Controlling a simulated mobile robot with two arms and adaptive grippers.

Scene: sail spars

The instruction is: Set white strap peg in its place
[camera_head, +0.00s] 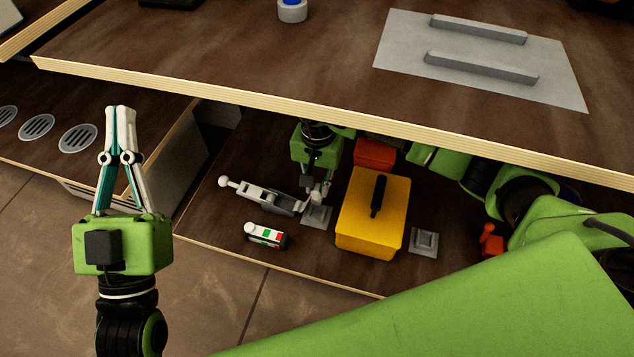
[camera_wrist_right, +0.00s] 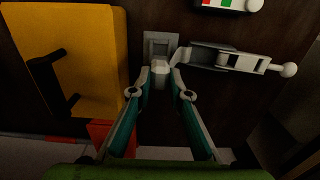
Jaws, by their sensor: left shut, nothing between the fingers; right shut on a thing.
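My right gripper (camera_head: 318,190) reaches in under the raised board and is shut on a small white peg. The peg (camera_wrist_right: 160,63) shows between the fingertips in the right wrist view. It is right at a grey square plate (camera_head: 316,216), which also shows in the wrist view (camera_wrist_right: 153,41). I cannot tell whether the peg sits in the plate or just above it; the fingers hide part of it. A second grey square plate (camera_head: 424,241) lies right of the yellow box. My left gripper (camera_head: 121,110) is shut and empty, at the left, away from these things.
A yellow box (camera_head: 360,228) with a black handle stands close right of the gripper. A grey lever with white knob (camera_head: 262,195) lies close left. A white block (camera_head: 265,236), red box (camera_head: 375,153) and red piece (camera_head: 491,243) are nearby. The upper board's edge (camera_head: 300,115) overhangs.

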